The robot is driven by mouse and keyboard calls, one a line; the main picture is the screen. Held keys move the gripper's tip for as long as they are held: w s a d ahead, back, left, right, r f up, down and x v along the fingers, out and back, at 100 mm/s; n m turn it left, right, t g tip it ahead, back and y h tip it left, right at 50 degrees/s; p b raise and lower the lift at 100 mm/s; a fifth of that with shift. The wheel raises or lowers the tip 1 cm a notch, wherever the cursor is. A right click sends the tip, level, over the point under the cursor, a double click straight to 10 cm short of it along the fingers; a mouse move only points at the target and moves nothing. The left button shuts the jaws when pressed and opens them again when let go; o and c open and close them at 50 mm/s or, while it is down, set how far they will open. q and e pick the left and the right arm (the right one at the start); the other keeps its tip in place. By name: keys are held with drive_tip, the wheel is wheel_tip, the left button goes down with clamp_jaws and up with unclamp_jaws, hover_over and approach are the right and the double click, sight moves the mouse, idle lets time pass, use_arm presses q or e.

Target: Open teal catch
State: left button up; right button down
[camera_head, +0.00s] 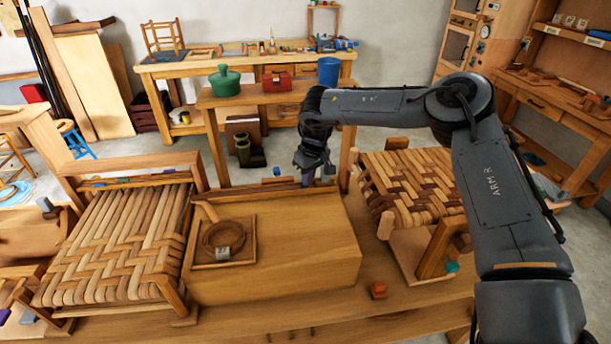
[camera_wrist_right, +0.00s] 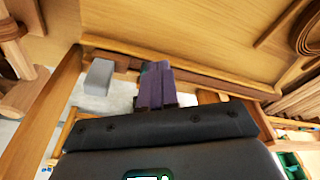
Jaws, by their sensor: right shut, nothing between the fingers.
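My right gripper (camera_head: 307,174) is at the far edge of the wooden box (camera_head: 300,245), its purple fingers pointing down just behind the rim. In the right wrist view the purple fingers (camera_wrist_right: 157,86) are together, with nothing seen between them, close to the box's wooden edge. I cannot clearly make out a teal catch at the fingers; a dark greenish sliver shows beside their tips. A small blue piece (camera_head: 277,171) stands at the box's far edge, left of my gripper. A grey block (camera_wrist_right: 98,76) sits beside the fingers in the wrist view. My left gripper is not in view.
A tray with a cord coil (camera_head: 222,238) lies on the box. Woven seats stand left (camera_head: 115,240) and right (camera_head: 415,185) of it. A small teal piece (camera_head: 452,266) is by the right seat's leg. A red-brown block (camera_head: 378,289) lies on the bench front.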

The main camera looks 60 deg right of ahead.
drive_tip(key=shift+f, duration=0.15)
drive_tip(key=shift+f+b, duration=0.95)
drive_tip(key=shift+b, duration=0.05)
drive_tip(key=shift+d, duration=0.1)
drive_tip(key=shift+w+d+b, duration=0.35)
drive_tip(key=shift+w+d, duration=0.25)
drive_tip(key=shift+d, duration=0.2)
drive_tip(key=shift+w+d+f, duration=0.3)
drive_tip(key=shift+d, duration=0.15)
drive_tip(key=shift+r, duration=0.2)
drive_tip(key=shift+w+a+r, duration=0.1)
drive_tip(key=shift+r, duration=0.05)
